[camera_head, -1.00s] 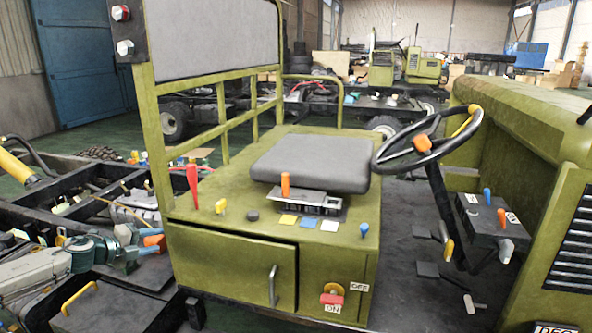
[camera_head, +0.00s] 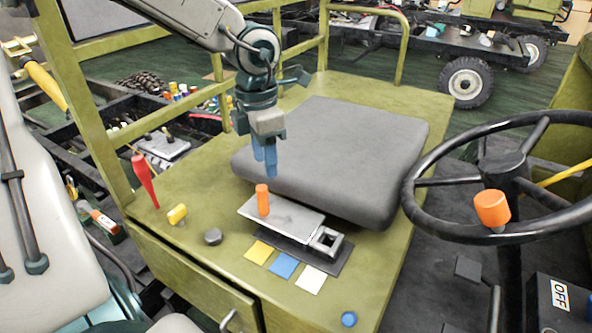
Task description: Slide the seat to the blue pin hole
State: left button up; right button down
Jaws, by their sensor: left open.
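The dark grey seat cushion (camera_head: 345,155) sits on the olive platform. An upright orange pin handle (camera_head: 262,200) stands on the metal seat plate (camera_head: 285,213) at its front edge. The plate lies over a dark rail (camera_head: 335,262), with a square opening showing at its right end. Yellow (camera_head: 259,252), blue (camera_head: 284,266) and white (camera_head: 311,280) squares lie along the rail; the orange handle is nearest the yellow one. The pin holes are hidden. My left gripper (camera_head: 264,168) points down, open and empty, just above and apart from the orange handle. My right gripper is out of view.
A blue knob (camera_head: 348,319) is at the front. The steering wheel (camera_head: 500,195) is at right, and green rails rise behind the seat.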

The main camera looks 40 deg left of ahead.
aim_at(264, 188)
pick_arm(q)
jog(key=shift+s+f+b, duration=0.15)
jog(key=shift+f+b, duration=0.05)
jog(key=shift+b, duration=0.1)
jog(key=shift+s+a+f+b, duration=0.1)
jog(key=shift+s+f+b, duration=0.45)
jog(key=shift+f+b, duration=0.4)
notch_tip(264, 188, down, 2)
jog(key=b, duration=0.2)
jog(key=shift+f+b, duration=0.2)
jog(key=shift+b, duration=0.1)
jog(key=shift+w+f+b, duration=0.2)
jog(key=shift+f+b, duration=0.2)
jog(key=shift+f, duration=0.25)
notch_tip(264, 188, down, 3)
jog(key=shift+w+f+p, duration=0.1)
jog(key=shift+p, duration=0.7)
jog(key=shift+f, duration=0.5)
jog(key=shift+a+f, duration=0.1)
jog(key=shift+f, duration=0.05)
jog(key=c, duration=0.9)
grip_shut()
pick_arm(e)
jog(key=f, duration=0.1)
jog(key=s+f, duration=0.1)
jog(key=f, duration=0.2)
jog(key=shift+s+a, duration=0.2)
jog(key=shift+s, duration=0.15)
